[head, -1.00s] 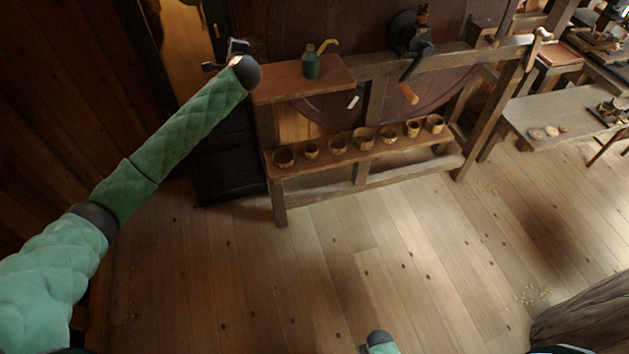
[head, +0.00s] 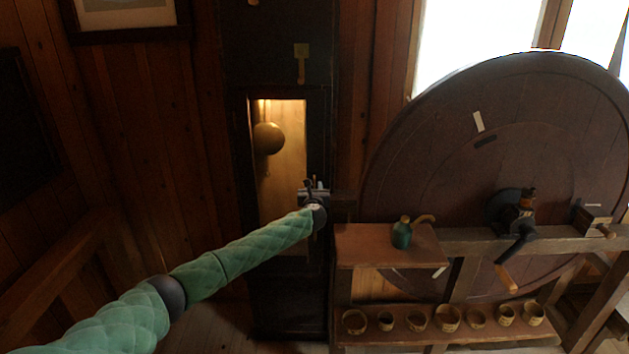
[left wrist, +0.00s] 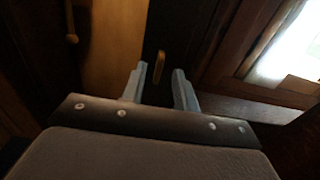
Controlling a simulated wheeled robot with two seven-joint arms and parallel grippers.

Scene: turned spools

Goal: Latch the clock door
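The tall dark clock (head: 318,130) stands against the wall, with a lit opening in its door (head: 247,150) showing a round pendulum bob (head: 268,138). I cannot tell whether the door sits fully closed. My left gripper (head: 313,187) is at the right side of the door. In the left wrist view the gripper (left wrist: 159,70) has its two fingers apart, with a small upright brass latch (left wrist: 159,62) on the dark frame seen between the fingertips. No contact can be made out. In the head view my gripper hides that latch. My right gripper is out of view.
A brass piece (head: 301,66) hangs on the clock above the door. Right of the clock stands a big wooden wheel (head: 430,160) with a crank (head: 513,250).

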